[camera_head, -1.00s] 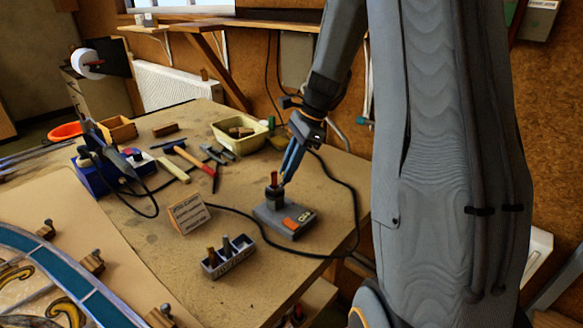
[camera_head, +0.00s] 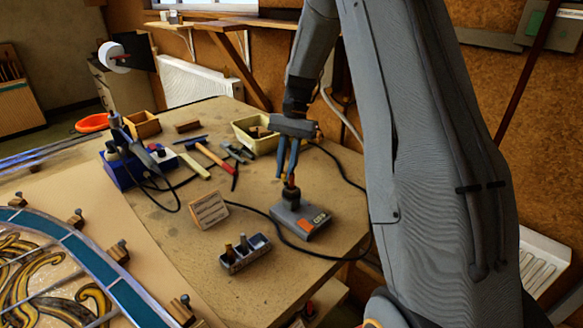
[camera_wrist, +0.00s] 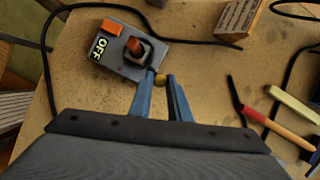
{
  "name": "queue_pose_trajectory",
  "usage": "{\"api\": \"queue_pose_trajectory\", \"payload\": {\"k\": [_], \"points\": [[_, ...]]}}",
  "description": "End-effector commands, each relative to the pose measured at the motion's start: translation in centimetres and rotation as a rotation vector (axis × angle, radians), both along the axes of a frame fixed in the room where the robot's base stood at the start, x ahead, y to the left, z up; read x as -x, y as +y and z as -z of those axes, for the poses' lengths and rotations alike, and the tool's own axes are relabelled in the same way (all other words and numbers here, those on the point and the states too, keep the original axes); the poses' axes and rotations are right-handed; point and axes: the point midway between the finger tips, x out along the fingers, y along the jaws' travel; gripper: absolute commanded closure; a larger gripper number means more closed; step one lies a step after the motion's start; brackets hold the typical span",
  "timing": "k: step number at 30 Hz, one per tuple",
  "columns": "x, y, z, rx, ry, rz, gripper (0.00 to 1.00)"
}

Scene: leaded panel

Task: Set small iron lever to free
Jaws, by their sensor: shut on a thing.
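A grey control box (camera_head: 304,222) with an orange switch (camera_wrist: 112,27) and an "OFF" label (camera_wrist: 100,46) sits on the table. A dark square collar (camera_wrist: 147,52) on it holds a short reddish rod (camera_wrist: 134,46). A small brass-coloured knob (camera_wrist: 159,79) sits beside the collar and looks like the end of the small iron lever; its stem is not clear. My gripper (camera_wrist: 160,80) is shut on this knob, its two blue fingers on either side. In the head view my gripper (camera_head: 284,178) points down at the collar's back-left side.
A hammer (camera_head: 207,155), a yellow tub (camera_head: 254,142) and a blue station (camera_head: 125,168) lie farther back.

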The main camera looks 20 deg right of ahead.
Motion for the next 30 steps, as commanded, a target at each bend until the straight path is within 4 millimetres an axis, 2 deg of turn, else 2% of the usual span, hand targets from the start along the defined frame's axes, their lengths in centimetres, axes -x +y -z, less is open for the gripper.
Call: {"api": "queue_pose_trajectory", "payload": {"k": [12, 28, 29, 30], "points": [[-0.1, 1.1, -0.1, -0.001, -0.001, -0.176, 1.00], [-0.1, 1.3, -0.1, -0.001, -0.001, -0.197, 1.00], [-0.1, 1.3, -0.1, -0.001, -0.001, -0.196, 0.80], [-0.1, 1.3, -0.1, -0.001, -0.001, -0.196, 0.73]]}}
